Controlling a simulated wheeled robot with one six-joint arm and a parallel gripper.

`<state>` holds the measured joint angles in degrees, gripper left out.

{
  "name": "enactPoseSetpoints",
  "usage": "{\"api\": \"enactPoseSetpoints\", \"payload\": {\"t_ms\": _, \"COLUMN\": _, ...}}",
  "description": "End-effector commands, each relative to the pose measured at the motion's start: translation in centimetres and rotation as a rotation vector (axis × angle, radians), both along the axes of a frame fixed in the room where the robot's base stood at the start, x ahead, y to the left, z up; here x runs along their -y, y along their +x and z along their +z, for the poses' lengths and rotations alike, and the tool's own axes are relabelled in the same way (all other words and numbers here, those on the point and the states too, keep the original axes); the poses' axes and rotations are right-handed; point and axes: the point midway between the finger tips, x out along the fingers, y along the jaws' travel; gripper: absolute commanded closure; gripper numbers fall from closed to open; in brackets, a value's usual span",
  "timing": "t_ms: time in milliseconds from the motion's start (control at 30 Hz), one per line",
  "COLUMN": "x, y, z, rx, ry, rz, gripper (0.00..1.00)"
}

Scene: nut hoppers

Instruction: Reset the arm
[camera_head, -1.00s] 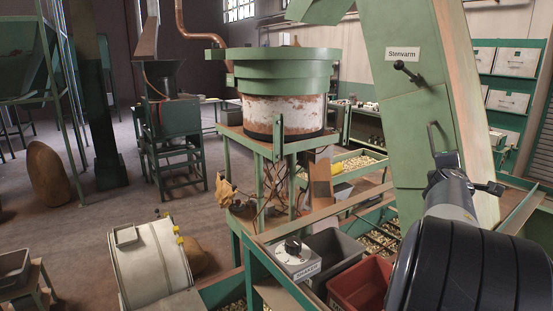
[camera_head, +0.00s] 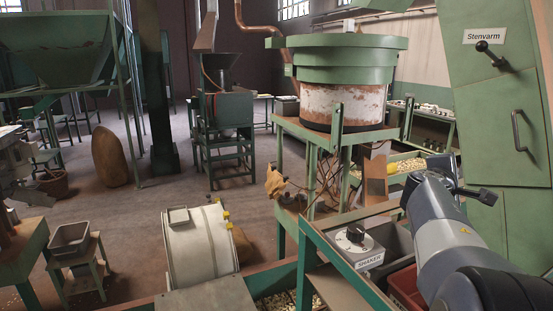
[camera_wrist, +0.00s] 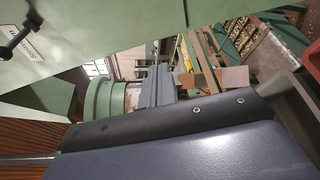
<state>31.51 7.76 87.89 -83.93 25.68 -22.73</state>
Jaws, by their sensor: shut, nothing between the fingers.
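My arm (camera_head: 440,225) reaches in from the lower right in the head view, in front of the green Stenvarm cabinet (camera_head: 505,125). Its dark far end lies before the cabinet, and the fingers are hard to make out there. In the wrist view, my gripper (camera_wrist: 157,85) shows as narrow grey fingers that look shut, with nothing seen held. A large blue-grey surface with a black edge fills the bottom of the wrist view.
A green-rimmed hopper (camera_head: 340,62) stands on a frame left of the arm. The SHAKER box (camera_head: 355,245), a grey bin (camera_head: 398,240) and a red bin (camera_head: 405,290) lie close below the arm. A white drum (camera_head: 200,245) stands lower left. Open floor lies beyond.

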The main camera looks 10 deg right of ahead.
Motion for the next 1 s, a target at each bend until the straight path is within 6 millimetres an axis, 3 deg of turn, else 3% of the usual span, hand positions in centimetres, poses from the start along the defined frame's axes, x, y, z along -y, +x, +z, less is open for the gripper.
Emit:
{"api": "enactPoseSetpoints", "payload": {"t_ms": 200, "x": -2.3, "y": 3.4, "z": -1.4, "rx": -0.003, "ry": 0.000, "rz": 0.004, "gripper": 1.00}}
{"api": "enactPoseSetpoints", "payload": {"t_ms": 433, "x": -3.3, "y": 5.8, "z": -2.3, "rx": -0.003, "ry": 0.000, "rz": 0.001, "gripper": 1.00}}
{"api": "enactPoseSetpoints", "payload": {"t_ms": 1000, "x": -3.6, "y": 6.4, "z": -2.7, "rx": 0.002, "ry": 0.001, "rz": 0.001, "gripper": 1.00}}
